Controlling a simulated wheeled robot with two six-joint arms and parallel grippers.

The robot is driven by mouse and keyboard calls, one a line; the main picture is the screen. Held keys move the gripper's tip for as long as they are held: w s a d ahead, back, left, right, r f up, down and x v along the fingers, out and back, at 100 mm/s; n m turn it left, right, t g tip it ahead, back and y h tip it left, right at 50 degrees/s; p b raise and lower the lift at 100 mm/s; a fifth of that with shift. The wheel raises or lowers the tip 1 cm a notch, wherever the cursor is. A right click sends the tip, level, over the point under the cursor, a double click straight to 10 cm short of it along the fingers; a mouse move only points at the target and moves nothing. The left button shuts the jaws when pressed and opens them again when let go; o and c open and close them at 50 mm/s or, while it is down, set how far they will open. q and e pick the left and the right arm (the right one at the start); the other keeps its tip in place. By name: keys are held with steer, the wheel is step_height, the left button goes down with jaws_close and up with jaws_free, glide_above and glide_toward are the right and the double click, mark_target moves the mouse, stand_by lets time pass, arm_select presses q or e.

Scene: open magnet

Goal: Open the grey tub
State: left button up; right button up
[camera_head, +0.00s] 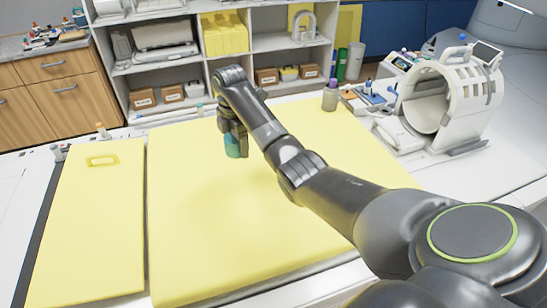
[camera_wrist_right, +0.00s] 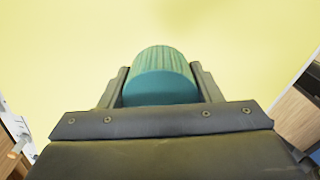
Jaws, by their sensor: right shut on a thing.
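My right gripper (camera_head: 232,138) hangs fingers-down over the large yellow mat and is shut on a teal round piece (camera_head: 235,148). In the right wrist view the teal piece (camera_wrist_right: 160,78) has a ribbed side and a smooth face, like a lid, and sits between the two fingers (camera_wrist_right: 160,92). I cannot tell whether it touches the mat. A small grey tub (camera_head: 330,101) with a purple top stands upright at the back right edge of the mat, apart from the gripper. No tub body shows under the teal piece. My left gripper is not in view.
The yellow mat (camera_head: 210,230) is otherwise clear. A smaller yellow pad (camera_head: 95,230) lies at left. A white ring-shaped scanner (camera_head: 470,95) stands at the right, with small bottles near it. Shelves (camera_head: 190,65) with boxes stand behind.

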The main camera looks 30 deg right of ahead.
mark_target(271, 178)
steer(key=s+d+n+p, duration=0.1)
steer(key=s+d+n, duration=0.4)
steer(key=d, duration=0.2)
steer(key=shift+s+d+f+p, duration=0.25)
steer(key=shift+p, duration=0.05)
steer(key=shift+d+f+b, duration=0.1)
steer(key=shift+f+b, duration=0.5)
step_height(271, 178, down, 2)
steer(key=shift+f+b, duration=0.1)
steer(key=shift+b, duration=1)
step_height(271, 178, down, 6)
steer(key=shift+f+p, duration=0.2)
steer(key=shift+p, duration=0.8)
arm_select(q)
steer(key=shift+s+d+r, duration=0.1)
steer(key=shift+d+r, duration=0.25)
arm_select(e)
steer(key=shift+f, duration=0.15)
steer(key=o, duration=1.1)
steer(key=shift+f, duration=0.1)
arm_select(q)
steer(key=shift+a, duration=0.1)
